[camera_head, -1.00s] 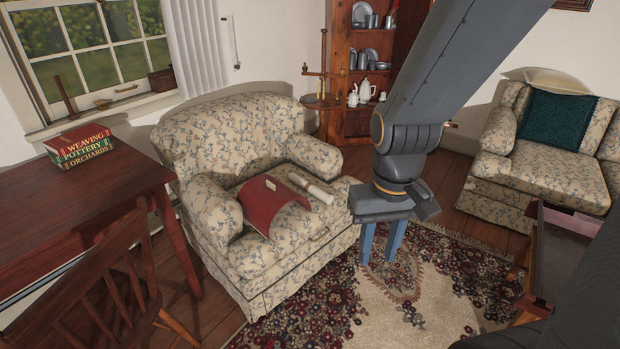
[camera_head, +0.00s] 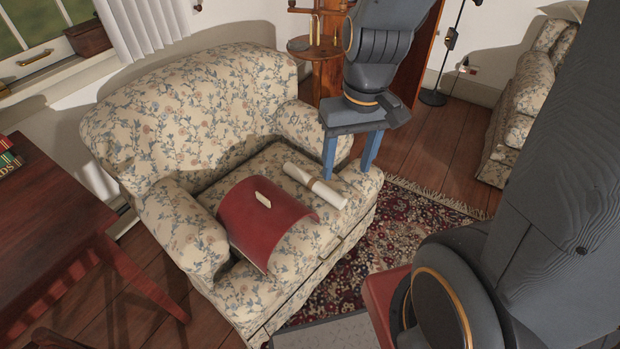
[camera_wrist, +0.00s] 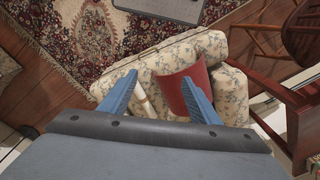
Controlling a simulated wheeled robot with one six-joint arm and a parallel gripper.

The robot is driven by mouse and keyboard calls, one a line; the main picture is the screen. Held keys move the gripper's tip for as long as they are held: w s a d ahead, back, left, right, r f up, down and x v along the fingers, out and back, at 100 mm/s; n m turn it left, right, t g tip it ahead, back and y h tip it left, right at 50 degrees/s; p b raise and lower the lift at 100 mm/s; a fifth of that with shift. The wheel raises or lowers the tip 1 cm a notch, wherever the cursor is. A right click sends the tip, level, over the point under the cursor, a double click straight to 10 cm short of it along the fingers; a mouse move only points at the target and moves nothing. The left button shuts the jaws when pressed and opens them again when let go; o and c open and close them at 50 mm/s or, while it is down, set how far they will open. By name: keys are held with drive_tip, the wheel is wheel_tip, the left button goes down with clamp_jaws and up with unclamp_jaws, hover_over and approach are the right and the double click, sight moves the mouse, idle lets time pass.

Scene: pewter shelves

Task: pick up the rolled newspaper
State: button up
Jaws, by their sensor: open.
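The rolled newspaper (camera_head: 316,186) is a pale roll with a narrow tan band, lying on the seat of the floral armchair (camera_head: 185,115). In the wrist view the newspaper (camera_wrist: 146,102) shows between my fingers, nearer the left one, partly hidden by the gripper body. My gripper (camera_head: 349,170) has two blue fingers, spread apart and empty, pointing down at the right of the newspaper near the armchair's arm. It also shows in the wrist view (camera_wrist: 162,90). I cannot tell its exact height above the seat.
A curved dark red object (camera_head: 262,222) with a pale label lies on the seat, left of the newspaper. The armchair's arms flank the seat. A dark red table (camera_head: 60,235) stands at left, and a small stand (camera_head: 318,50) behind the armchair.

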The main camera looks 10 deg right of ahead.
drive_tip(key=w+f+n+t+y+b, duration=0.1)
drive_tip(key=w+f+n+y+b, duration=0.15)
drive_tip(key=w+f+b, duration=1.1)
drive_tip(key=n+t+b, duration=0.2)
drive_tip(key=n+b, duration=0.2)
drive_tip(key=b, duration=0.3)
hover_over(315, 182)
drive_tip(key=s+d, duration=0.1)
drive_tip(key=d, duration=0.1)
drive_tip(key=shift+m+h, duration=0.25)
drive_tip(key=f, duration=1.8)
drive_tip(key=shift+s+a+f, duration=0.1)
drive_tip(key=shift+s, duration=0.1)
drive_tip(key=shift+x, duration=1.25)
drive_tip(key=shift+s+b+x, duration=0.15)
drive_tip(key=shift+b+x, duration=0.35)
drive_tip(key=shift+x, duration=0.85)
drive_tip(key=shift+s+b+x, duration=0.15)
drive_tip(key=shift+b+x, duration=0.3)
drive_tip(key=shift+x, duration=0.9)
drive_tip(key=c, duration=1.3)
